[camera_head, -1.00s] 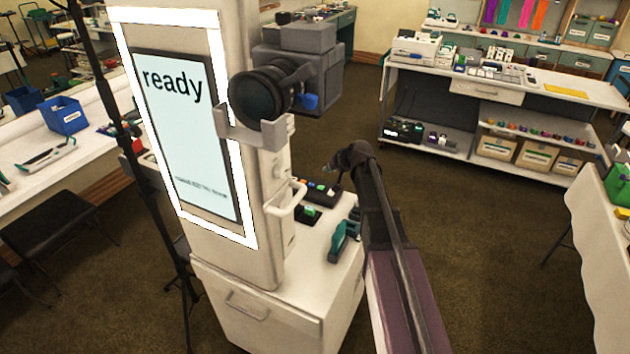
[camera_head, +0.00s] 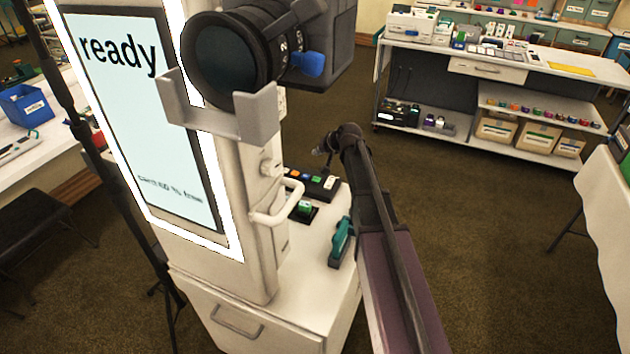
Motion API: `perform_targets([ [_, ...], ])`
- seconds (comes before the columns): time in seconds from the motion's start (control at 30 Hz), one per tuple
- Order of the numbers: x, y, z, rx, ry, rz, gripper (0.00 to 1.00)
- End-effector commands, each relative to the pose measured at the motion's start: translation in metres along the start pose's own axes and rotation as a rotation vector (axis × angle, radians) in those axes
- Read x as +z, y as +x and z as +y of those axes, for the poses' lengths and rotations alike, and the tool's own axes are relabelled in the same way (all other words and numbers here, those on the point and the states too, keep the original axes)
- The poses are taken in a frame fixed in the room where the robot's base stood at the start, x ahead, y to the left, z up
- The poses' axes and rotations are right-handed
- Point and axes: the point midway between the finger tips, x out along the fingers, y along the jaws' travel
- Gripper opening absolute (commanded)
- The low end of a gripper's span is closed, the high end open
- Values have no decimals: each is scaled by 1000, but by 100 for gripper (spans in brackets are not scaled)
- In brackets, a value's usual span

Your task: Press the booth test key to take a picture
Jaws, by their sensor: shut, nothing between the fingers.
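The photo booth (camera_head: 255,185) stands left of centre, with a lit screen (camera_head: 150,120) reading "ready". On the white counter beside it is a black key strip (camera_head: 322,187) with several coloured keys. In front of that is a single green key (camera_head: 304,207) on a small dark base. I cannot tell which one is the test key; any labels are too small to read. My gripper (camera_head: 320,151) is small and dark at the end of my arm, just above the far end of the strip. It is shut and empty. I see no clear contact with a key.
A camera (camera_head: 235,60) juts from the booth above the counter, left of my gripper. A white handle (camera_head: 278,205) sticks out beside the green key. A teal tool (camera_head: 340,240) lies at the counter's right edge. Carpet to the right is clear.

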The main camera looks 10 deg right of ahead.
Motion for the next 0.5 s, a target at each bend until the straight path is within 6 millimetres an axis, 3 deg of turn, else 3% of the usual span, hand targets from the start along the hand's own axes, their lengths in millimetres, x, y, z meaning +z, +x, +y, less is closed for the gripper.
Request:
perform_targets([
  [0.13,7,9,5,-1,-1,-1,0],
  [0.5,7,10,5,-1,-1,-1,0],
])
